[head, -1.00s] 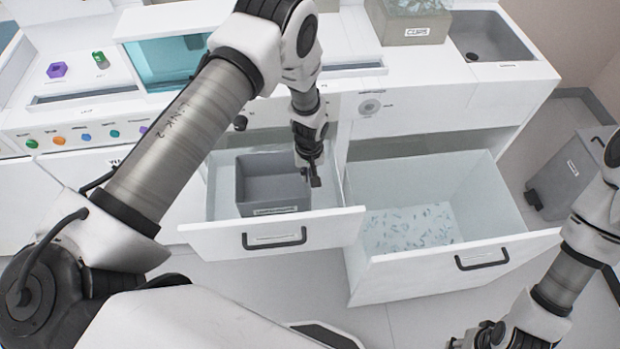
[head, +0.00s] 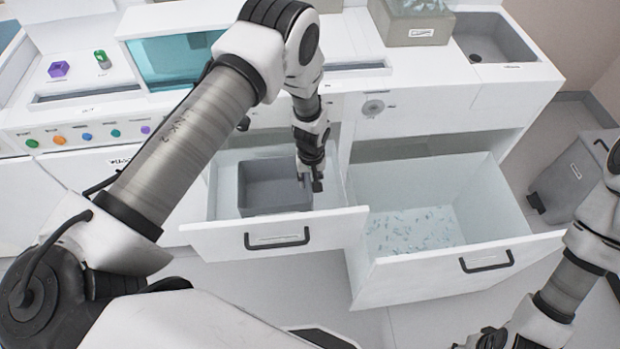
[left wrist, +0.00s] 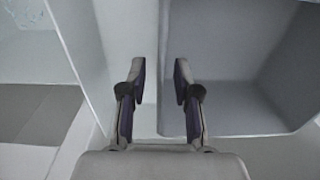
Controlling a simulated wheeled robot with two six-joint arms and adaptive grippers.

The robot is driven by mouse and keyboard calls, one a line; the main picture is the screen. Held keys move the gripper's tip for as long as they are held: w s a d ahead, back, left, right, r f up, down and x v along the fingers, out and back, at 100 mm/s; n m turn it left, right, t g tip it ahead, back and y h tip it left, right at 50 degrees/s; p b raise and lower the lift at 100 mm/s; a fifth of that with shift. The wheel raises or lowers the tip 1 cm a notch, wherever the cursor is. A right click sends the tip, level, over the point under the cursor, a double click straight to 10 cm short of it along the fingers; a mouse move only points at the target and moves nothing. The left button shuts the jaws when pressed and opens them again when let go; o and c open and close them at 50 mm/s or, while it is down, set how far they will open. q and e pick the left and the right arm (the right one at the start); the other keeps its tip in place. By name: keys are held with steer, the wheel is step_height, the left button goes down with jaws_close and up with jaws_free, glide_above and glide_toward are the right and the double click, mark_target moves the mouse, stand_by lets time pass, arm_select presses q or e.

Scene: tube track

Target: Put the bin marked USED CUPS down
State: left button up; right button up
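The grey bin (head: 275,180) sits low inside the open left drawer (head: 275,237), upright, with its front label hidden now behind the drawer front. My left gripper (head: 312,184) is at the bin's right wall. In the left wrist view my left gripper (left wrist: 159,85) has its fingers apart, one on each side of the wall of the bin (left wrist: 230,105), with a gap showing between them. My right gripper (head: 485,339) is partly in view at the bottom edge, away from the bin; its fingers are unclear.
A deeper open drawer (head: 450,265) with clear pieces on its floor stands to the right. The counter above holds a grey box (head: 420,32) and a sink (head: 490,40). A grey pedal bin (head: 572,180) stands on the floor at the far right.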

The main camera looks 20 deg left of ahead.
arm_select(q)
steer(key=shift+r, duration=0.65)
step_height(320, 180, up, 11)
steer(key=b, duration=0.1)
steer(key=shift+d, duration=0.1)
